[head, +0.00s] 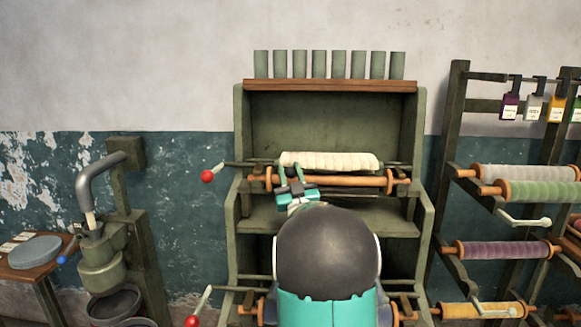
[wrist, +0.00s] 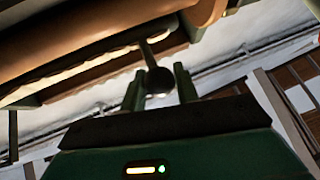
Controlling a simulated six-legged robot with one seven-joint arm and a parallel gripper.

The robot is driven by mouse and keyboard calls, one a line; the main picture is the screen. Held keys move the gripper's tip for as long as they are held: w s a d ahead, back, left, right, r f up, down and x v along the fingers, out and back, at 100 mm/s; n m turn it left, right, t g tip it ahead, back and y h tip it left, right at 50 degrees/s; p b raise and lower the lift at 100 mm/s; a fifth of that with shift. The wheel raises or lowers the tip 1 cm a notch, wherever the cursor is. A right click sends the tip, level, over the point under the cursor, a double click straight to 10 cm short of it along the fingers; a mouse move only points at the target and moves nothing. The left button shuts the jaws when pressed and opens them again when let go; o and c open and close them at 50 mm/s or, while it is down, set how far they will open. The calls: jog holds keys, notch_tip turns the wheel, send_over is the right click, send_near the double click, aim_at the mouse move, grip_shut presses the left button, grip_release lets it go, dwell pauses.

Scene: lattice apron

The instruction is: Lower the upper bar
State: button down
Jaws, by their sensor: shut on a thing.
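The upper bar (head: 235,164) is a thin dark rod across the upper part of the green cabinet, with a red ball lever (head: 207,176) at its left end. A wooden roller (head: 350,181) lies just below it, and a cream cloth roll (head: 330,160) shows at its height. My gripper (head: 291,172) is in front of the roller, left of centre. In the wrist view its fingers (wrist: 160,82) are closed around a dark round knob (wrist: 158,80) on a short stem. The stem's upper end meets the roller area; the exact joint is unclear.
A lower bar with another red ball lever (head: 192,321) is at the bottom left, partly hidden by my body. A spool rack (head: 447,180) stands close on the right. A grey pipe machine (head: 100,255) stands on the left. Green tubes (head: 300,64) line the cabinet top.

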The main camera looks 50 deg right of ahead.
jog(key=shift+f, duration=0.35)
jog(key=c, duration=1.1)
grip_release()
jog(key=shift+d, duration=0.1)
jog(key=shift+r, duration=0.15)
jog(key=v, duration=1.4)
jog(key=shift+r, duration=0.1)
